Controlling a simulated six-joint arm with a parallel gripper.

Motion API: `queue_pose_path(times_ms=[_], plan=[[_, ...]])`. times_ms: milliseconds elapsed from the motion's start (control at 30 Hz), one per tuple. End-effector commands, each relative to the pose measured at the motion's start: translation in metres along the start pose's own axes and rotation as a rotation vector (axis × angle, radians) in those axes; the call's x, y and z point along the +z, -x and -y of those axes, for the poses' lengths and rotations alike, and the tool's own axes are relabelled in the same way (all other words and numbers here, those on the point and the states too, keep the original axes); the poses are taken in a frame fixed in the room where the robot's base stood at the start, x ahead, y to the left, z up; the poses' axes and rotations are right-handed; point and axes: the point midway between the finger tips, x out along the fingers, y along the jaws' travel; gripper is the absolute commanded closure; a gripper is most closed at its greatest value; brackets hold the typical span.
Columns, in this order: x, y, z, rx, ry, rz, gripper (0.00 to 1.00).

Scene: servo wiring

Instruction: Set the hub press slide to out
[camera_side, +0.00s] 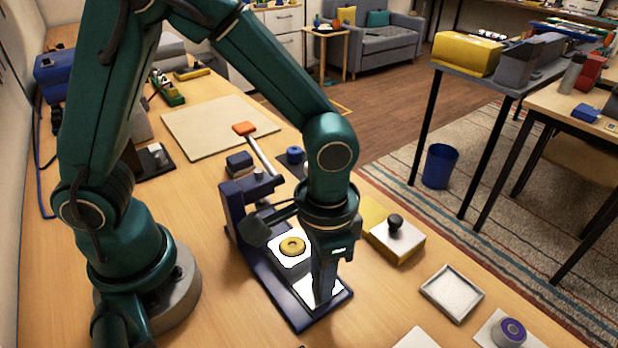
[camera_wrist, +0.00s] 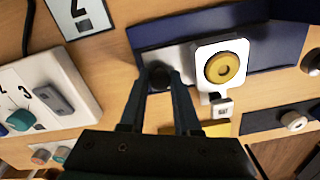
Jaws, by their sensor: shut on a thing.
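The hub press (camera_side: 232,212) is a dark blue frame with an orange-tipped lever (camera_side: 245,129). Its slide carries a white plate (camera_side: 285,260) with a yellow ring-shaped hub (camera_side: 292,246), in front of the press column on the long blue base (camera_side: 338,304). The plate and hub also show in the wrist view (camera_wrist: 223,68). My gripper (camera_side: 323,298) reaches down over the front part of the base. In the wrist view its fingers (camera_wrist: 160,88) are shut on a dark round knob (camera_wrist: 160,74), in line with the plate. The side view hides the knob behind my gripper.
A yellow box with a white top and black knob (camera_side: 397,240) stands right of the press. A shallow white tray (camera_side: 452,291) and a purple round part (camera_side: 509,332) lie farther right. A beige mat (camera_side: 215,130) lies behind. A white panel with controls (camera_wrist: 45,100) is at left in the wrist view.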

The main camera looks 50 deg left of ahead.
Motion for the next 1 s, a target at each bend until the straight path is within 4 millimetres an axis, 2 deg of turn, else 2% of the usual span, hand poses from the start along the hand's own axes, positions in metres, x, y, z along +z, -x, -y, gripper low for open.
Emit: queue_pose_path(times_ms=[33,167,200,233,267,600,1000], plan=[[-0.004,0.001,-0.005,0.015,0.004,-0.017,1.00],[-0.004,0.001,-0.006,0.015,0.002,-0.016,1.00],[-0.004,0.001,-0.006,0.015,0.003,-0.016,0.54],[-0.004,0.001,-0.006,0.015,0.002,-0.015,0.42],[-0.004,0.001,-0.005,0.014,0.002,-0.014,0.39],[-0.003,0.003,-0.004,0.011,0.003,-0.010,0.39],[-0.003,0.049,-0.004,0.013,0.002,-0.014,0.39]])
